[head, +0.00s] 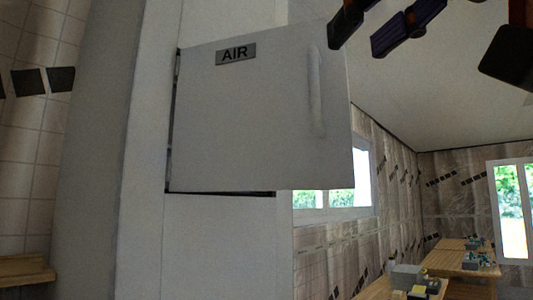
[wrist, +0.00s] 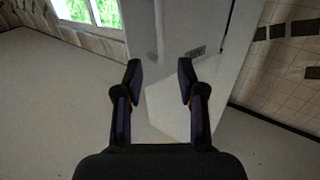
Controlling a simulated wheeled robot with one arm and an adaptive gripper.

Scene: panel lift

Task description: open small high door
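The small high door (head: 255,120) is a pale grey panel with an "AIR" label (head: 236,53) near its top left. It stands partly open, with dark gaps along its left and lower edges, and its right side juts past the pale column. A vertical bar handle (head: 315,92) is near its right edge. My gripper (head: 358,44) is at the upper right, above and right of the handle and apart from it in the head view. In the wrist view my gripper (wrist: 159,72) has its fingers spread, with nothing held. A pale panel, probably the door (wrist: 165,105), shows beyond and between them.
The pale column (head: 225,240) carries the door. A wooden shelf (head: 25,270) is at the lower left, by a tiled wall. Wooden tables (head: 455,264) with small items stand at the lower right. Windows (head: 512,210) are in the far walls. The space right of the door looks clear.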

